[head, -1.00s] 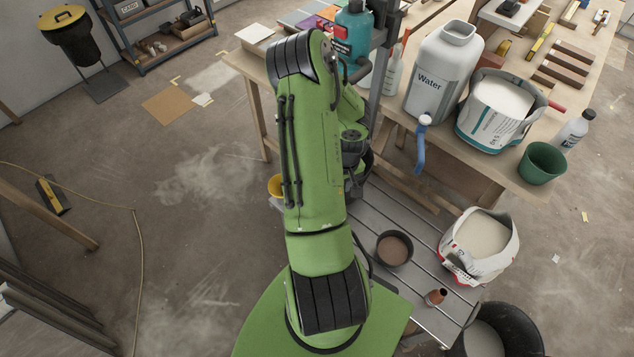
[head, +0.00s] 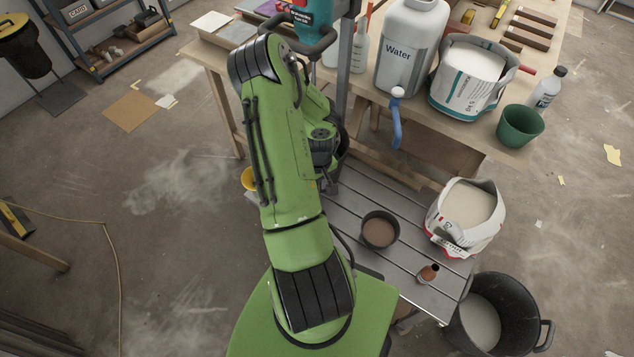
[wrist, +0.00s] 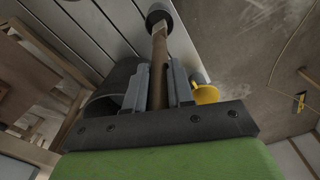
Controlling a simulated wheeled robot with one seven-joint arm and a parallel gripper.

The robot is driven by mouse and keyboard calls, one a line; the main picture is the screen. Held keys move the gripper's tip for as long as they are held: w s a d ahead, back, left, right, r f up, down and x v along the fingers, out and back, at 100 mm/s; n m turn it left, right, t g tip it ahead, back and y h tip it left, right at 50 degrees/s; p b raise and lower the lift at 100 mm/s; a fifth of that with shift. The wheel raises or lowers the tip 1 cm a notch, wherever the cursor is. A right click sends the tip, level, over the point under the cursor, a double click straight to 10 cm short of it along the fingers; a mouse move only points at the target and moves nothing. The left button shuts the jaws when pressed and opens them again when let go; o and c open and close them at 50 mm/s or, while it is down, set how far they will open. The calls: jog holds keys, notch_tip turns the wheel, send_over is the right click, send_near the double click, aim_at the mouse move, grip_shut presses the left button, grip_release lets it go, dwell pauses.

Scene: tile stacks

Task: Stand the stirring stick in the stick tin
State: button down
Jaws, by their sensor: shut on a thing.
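My gripper (wrist: 158,75) is shut on a brown flat stick (wrist: 160,48), the stirring stick, in the wrist view. Its grey fingers press on both sides of the stick. The far end of the stick overlaps a small dark round cup (wrist: 158,12), perhaps the stick tin, at the top edge of that view. I cannot tell whether the end is inside it or in front of it. In the head view my arm hides the stick and the fingertips.
A large dark cylinder (wrist: 104,103) stands close left of my fingers, and a yellow cup (wrist: 206,94) to the right. On the slatted table (head: 345,205) are a dark pot (head: 380,229), a small copper pot (head: 428,273) and an open bag (head: 466,215). A workbench stands behind.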

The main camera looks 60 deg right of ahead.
jog(key=shift+f+b, duration=2.05)
jog(key=shift+f, duration=0.45)
jog(key=c, duration=0.9)
grip_release()
jog(key=shift+r, duration=0.1)
jog(key=r+p, duration=0.1)
jog(key=r, duration=0.4)
jog(key=r+p, duration=0.1)
jog(key=r, duration=0.4)
jog(key=r+p, duration=0.1)
jog(key=r, duration=0.4)
jog(key=shift+s+a+r, duration=0.15)
jog(key=shift+s+r, duration=0.15)
jog(key=shift+r, duration=0.1)
jog(key=shift+w, duration=0.1)
